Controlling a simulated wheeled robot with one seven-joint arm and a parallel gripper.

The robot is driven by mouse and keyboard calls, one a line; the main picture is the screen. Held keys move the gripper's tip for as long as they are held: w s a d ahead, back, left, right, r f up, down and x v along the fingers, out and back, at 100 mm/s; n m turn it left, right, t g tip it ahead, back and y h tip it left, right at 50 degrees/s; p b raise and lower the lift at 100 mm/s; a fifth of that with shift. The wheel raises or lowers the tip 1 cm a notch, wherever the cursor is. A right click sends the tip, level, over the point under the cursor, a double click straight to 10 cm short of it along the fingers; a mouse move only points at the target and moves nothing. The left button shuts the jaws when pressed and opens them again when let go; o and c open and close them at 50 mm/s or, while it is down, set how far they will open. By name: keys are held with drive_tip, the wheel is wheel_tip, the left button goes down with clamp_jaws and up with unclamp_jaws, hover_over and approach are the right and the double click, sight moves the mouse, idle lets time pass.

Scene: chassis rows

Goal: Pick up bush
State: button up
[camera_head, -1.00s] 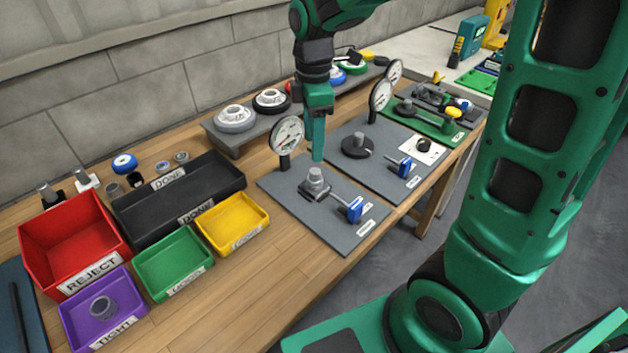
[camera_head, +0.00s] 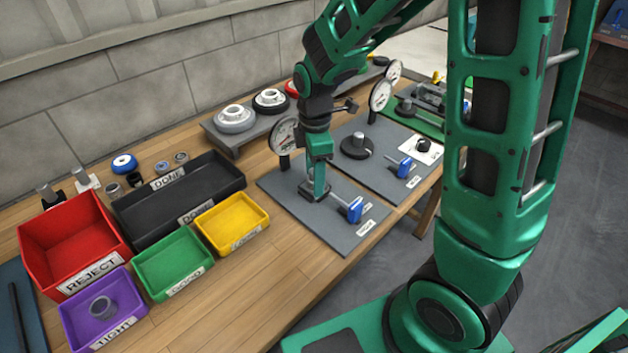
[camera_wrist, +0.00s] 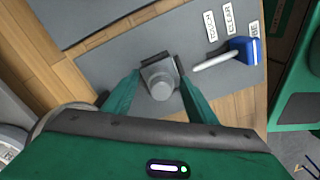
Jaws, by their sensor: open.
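A grey bush (camera_wrist: 161,86) with a round top sits in a dark clamp block (camera_wrist: 155,64) on a grey plate in the wrist view. My gripper (camera_wrist: 158,78) is open, with one green finger on each side of the bush. I cannot tell whether the fingers touch it. In the head view my gripper (camera_head: 314,192) is down over the same plate (camera_head: 282,192) and hides the bush. Another grey ring-shaped bush (camera_head: 101,307) lies in the purple tray (camera_head: 128,322).
A blue-handled clamp lever (camera_head: 353,209) sticks out beside the bush, and a dial gauge (camera_head: 285,136) stands behind my gripper. Red (camera_head: 62,243), green (camera_head: 173,264), yellow (camera_head: 231,222) and black (camera_head: 135,221) trays stand to the left. Bare wood lies in front.

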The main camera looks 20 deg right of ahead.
drive_tip(key=c, duration=1.3)
drive_tip(key=shift+r, duration=0.1)
drive_tip(key=shift+w+r, duration=0.1)
drive_tip(key=shift+r, duration=0.4)
wheel_tip(320, 180, up, 3)
drive_tip(key=shift+a+r, duration=0.1)
drive_tip(key=shift+r, duration=0.05)
drive_tip(key=s+a+r, duration=0.2)
drive_tip(key=a, duration=0.1)
drive_tip(key=s+a+r, duration=0.2)
drive_tip(key=a, duration=0.1)
drive_tip(key=s+a+r, duration=0.2)
drive_tip(key=a, duration=0.2)
drive_tip(key=shift+r, duration=0.25)
drive_tip(key=shift+r, duration=0.15)
drive_tip(key=shift+r, duration=2.95)
